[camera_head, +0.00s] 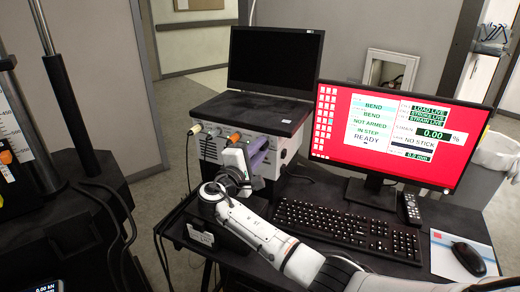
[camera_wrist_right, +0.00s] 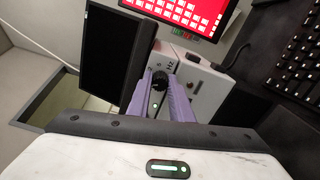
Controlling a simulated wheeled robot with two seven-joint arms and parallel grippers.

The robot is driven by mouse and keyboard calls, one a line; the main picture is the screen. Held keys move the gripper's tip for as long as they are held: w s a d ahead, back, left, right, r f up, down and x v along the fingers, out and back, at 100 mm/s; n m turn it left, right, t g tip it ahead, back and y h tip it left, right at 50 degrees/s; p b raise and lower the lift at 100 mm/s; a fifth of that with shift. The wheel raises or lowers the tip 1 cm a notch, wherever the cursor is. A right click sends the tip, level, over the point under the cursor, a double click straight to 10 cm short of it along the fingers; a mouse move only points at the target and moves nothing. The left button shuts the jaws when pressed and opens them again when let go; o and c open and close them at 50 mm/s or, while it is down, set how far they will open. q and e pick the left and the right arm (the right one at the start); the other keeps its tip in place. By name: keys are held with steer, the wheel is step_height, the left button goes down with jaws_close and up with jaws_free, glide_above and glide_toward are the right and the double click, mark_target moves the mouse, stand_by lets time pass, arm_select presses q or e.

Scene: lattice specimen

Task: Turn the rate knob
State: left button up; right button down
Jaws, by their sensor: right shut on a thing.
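The rate knob (camera_wrist_right: 160,79) is a small black round knob on the front of a light grey control box (camera_head: 285,151); the box also shows in the right wrist view (camera_wrist_right: 205,85). My right gripper (camera_head: 259,154) reaches the front of this box, and its purple fingers are shut on the knob, one on each side in the right wrist view. In the head view the gripper hides the knob. A small green light shows between the fingers in the wrist view. My left gripper is not in view.
A dark laptop-like screen (camera_head: 274,62) stands on the box. To the right are a red-screened monitor (camera_head: 342,157), a black keyboard (camera_head: 345,227), a remote (camera_head: 411,208) and a mouse (camera_head: 468,258).

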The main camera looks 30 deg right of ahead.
steer(key=c, duration=1.6)
jaws_free()
steer(key=b+v, duration=0.1)
steer(key=v, duration=0.9)
steer(key=shift+s+a, duration=0.1)
steer(key=shift+a, duration=0.05)
